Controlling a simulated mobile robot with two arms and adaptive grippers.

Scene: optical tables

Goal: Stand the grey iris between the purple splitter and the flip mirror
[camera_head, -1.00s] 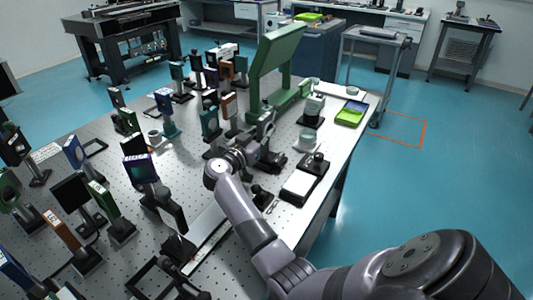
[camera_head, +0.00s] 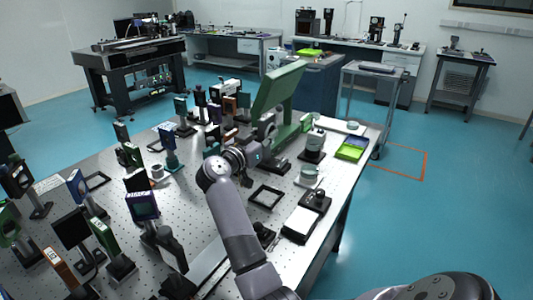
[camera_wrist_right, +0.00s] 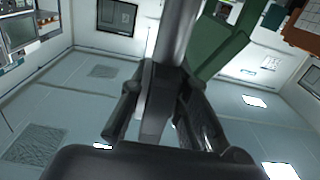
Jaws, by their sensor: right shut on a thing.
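My right gripper (camera_head: 258,154) is shut on a grey mounted piece, taken to be the grey iris (camera_head: 268,125), with a dark foot below. It is held upright, seemingly above the table, in front of the tall green stand. In the right wrist view, the fingers (camera_wrist_right: 165,110) close around its grey post (camera_wrist_right: 176,35). A mount with a dark purple face (camera_head: 143,206) stands at the left front; I cannot tell whether it is the purple splitter. I cannot make out which mount is the flip mirror. My left gripper is out of view.
The perforated table (camera_head: 205,225) carries several mounts at left and back. The green stand (camera_head: 277,90) rises close behind. A white-topped box (camera_head: 300,222) and a green tray (camera_head: 352,148) lie along the right side.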

